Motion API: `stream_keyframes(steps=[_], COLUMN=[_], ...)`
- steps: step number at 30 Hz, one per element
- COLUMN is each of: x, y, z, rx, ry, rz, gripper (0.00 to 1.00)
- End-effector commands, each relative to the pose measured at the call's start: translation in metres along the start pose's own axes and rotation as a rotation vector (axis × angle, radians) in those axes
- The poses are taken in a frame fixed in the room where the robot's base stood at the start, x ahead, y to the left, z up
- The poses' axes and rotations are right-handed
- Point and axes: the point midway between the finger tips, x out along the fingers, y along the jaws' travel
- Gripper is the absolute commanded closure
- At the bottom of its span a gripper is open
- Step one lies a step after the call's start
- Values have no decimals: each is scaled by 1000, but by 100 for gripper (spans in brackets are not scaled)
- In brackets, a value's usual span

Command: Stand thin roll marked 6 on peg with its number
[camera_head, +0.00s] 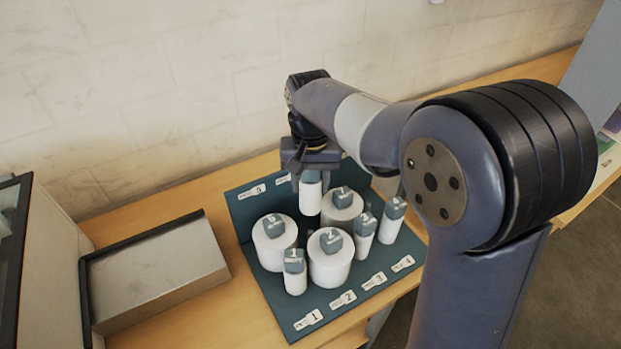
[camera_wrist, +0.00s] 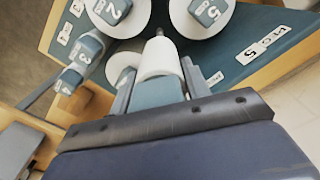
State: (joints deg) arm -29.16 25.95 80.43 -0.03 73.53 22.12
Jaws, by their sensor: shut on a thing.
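My gripper (camera_head: 310,172) is shut on a thin white roll (camera_head: 311,198) with a grey cap, held upright near the back of the teal board (camera_head: 247,207). In the wrist view the gripper (camera_wrist: 157,85) grips the grey cap, and the white roll (camera_wrist: 158,60) points away from the camera. Its number is not readable. A small grey post, seemingly a peg (camera_wrist: 160,32), shows just past the roll's far end; I cannot tell whether the roll is around it or above it. A number label (camera_head: 283,179) on the board's back edge is partly hidden by the gripper.
Thick capped rolls (camera_head: 275,247) (camera_head: 329,265) (camera_head: 342,211) and thin rolls (camera_head: 295,281) (camera_head: 364,232) (camera_head: 392,226) stand close around the held roll. Number labels (camera_head: 309,320) line the front edge. A grey box (camera_head: 155,275) stands left; a wall is behind.

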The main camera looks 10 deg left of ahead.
Motion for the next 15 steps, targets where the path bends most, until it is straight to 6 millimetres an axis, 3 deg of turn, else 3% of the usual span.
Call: stream_keyframes(steps=[15], x=[57], y=[0], z=[0], rx=[0], ry=[-1], rz=[0], gripper=[79])
